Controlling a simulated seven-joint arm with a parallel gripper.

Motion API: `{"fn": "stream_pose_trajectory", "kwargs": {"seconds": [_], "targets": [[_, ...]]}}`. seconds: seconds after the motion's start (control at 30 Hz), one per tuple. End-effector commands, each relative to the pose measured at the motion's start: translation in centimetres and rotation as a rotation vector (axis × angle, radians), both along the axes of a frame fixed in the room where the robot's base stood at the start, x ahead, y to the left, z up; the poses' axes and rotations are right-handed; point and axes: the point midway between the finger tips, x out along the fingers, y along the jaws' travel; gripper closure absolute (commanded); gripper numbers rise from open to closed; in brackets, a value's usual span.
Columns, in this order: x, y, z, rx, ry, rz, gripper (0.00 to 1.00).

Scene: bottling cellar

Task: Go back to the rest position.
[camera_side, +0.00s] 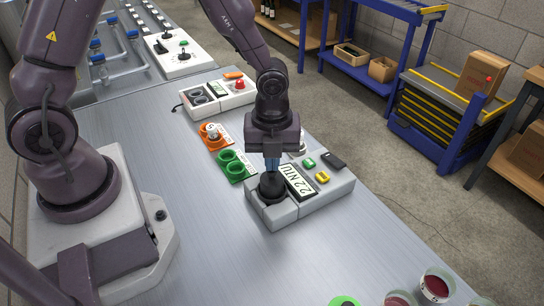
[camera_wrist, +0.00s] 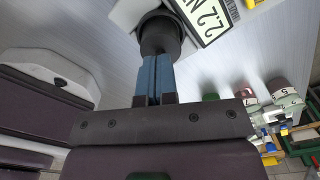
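My gripper (camera_side: 271,167) points down over the grey meter (camera_side: 322,196), whose display reads 2.2 NTU. Its blue fingers are together, with only a thin dark line between them in the wrist view (camera_wrist: 157,72). A round black cap (camera_side: 271,188) sits on the left part of the meter, right at the fingertips. The cap also shows in the wrist view (camera_wrist: 160,36), wider than the closed fingers. I cannot tell whether the fingertips touch it.
Behind my gripper are a green two-ring holder (camera_side: 232,166), an orange holder (camera_side: 212,135) with something in it, and a grey box with a red button (camera_side: 239,85). Cups with red contents (camera_side: 436,286) stand at the front right. The bench's left middle is clear.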

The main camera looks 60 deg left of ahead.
Motion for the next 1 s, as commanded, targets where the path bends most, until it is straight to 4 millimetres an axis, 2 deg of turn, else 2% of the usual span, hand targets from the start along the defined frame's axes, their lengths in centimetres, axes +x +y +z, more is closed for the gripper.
{"fn": "stream_pose_trajectory", "kwargs": {"seconds": [0.23,1.0], "targets": [[0.0,0.0,0.3,-0.001,-0.002,0.001,1.0],[0.1,0.0,5.0,0.0,-0.002,0.001,1.0]]}}
